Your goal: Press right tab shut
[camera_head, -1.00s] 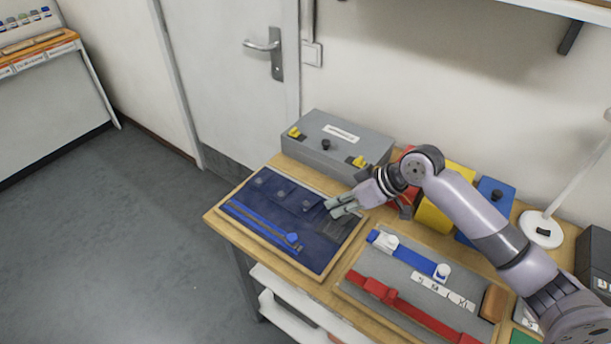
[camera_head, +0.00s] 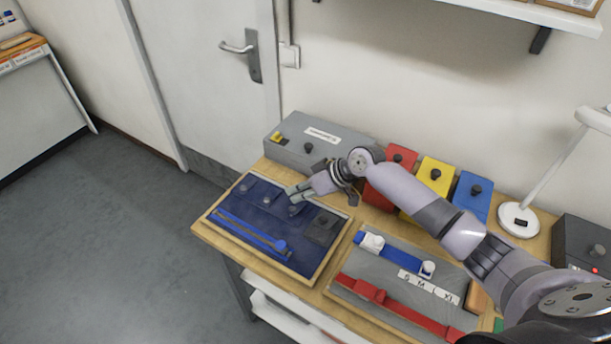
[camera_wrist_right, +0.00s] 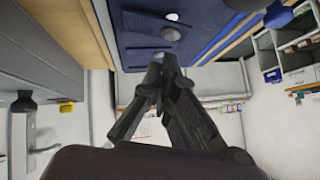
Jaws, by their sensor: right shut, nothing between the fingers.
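The navy cloth panel (camera_head: 262,222) lies on a framed wooden board at the table's left end. Along its upper part are small tabs with round studs: the left tab (camera_head: 242,187) and the middle tab (camera_head: 266,201). The right tab is mostly hidden by my right gripper (camera_head: 291,200), whose fingertips are shut and empty over that spot. In the wrist view the shut fingers (camera_wrist_right: 158,68) point at the blue cloth, with a round stud (camera_wrist_right: 170,34) just beyond them. I cannot tell whether they touch or whether the tab is fastened. My left gripper is not in view.
A dark square patch (camera_head: 321,228) and a blue zip slider (camera_head: 280,246) are on the panel. A grey box (camera_head: 300,149) stands behind. Red (camera_head: 403,156), yellow (camera_head: 437,174) and blue (camera_head: 472,192) boxes stand beyond my arm. A grey strap board (camera_head: 410,266) lies right.

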